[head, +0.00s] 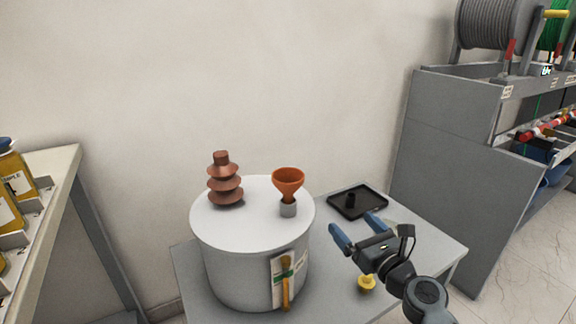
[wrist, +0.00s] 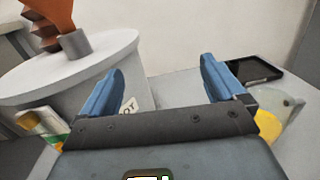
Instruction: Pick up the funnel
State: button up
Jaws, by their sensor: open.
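The orange funnel (head: 288,181) stands upright in a short grey collar (head: 288,209) on top of the white drum (head: 250,250), near its right side. In the wrist view the funnel (wrist: 55,14) and the grey collar (wrist: 76,43) are at the upper left, with the funnel's top cut off. My gripper (head: 356,228) is open and empty, to the right of the drum and lower than the funnel. Its two blue fingers are spread wide in the wrist view (wrist: 163,80), with no object between them. The gripper is apart from the funnel.
A brown ribbed bushing (head: 224,182) stands on the drum left of the funnel. A black tray (head: 357,202) lies on the grey table (head: 440,245) behind my gripper. A yellow item (head: 367,283) is below my gripper. A brush (head: 286,280) hangs on the drum's front.

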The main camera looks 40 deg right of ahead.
aim_at(287, 174)
jog(key=w+a+r+n+y+p, duration=0.1)
jog(key=a+r+y+p, duration=0.1)
jog(key=r, duration=0.2)
jog(key=w+a+r+n+y+p, duration=0.1)
jog(key=w+a+r+y+p, duration=0.1)
jog(key=a+r, duration=0.1)
jog(key=w+a+r+n+y+p, duration=0.2)
jog(key=a+r+p, duration=0.1)
jog(key=r, duration=0.2)
jog(key=shift+w+t, duration=0.15)
jog(key=shift+t, duration=0.15)
jog(key=shift+w+a, duration=0.2)
jog(key=shift+w, duration=1.15)
jog(key=shift+w+a, duration=0.25)
jog(key=shift+w, duration=1.1)
jog(key=shift+w+a, duration=0.2)
jog(key=shift+w, duration=1.15)
jog(key=shift+c, duration=0.4)
jog(key=c, duration=0.9)
jog(key=shift+r+p, duration=0.1)
jog(key=shift+p, duration=0.2)
jog(key=shift+c, duration=0.2)
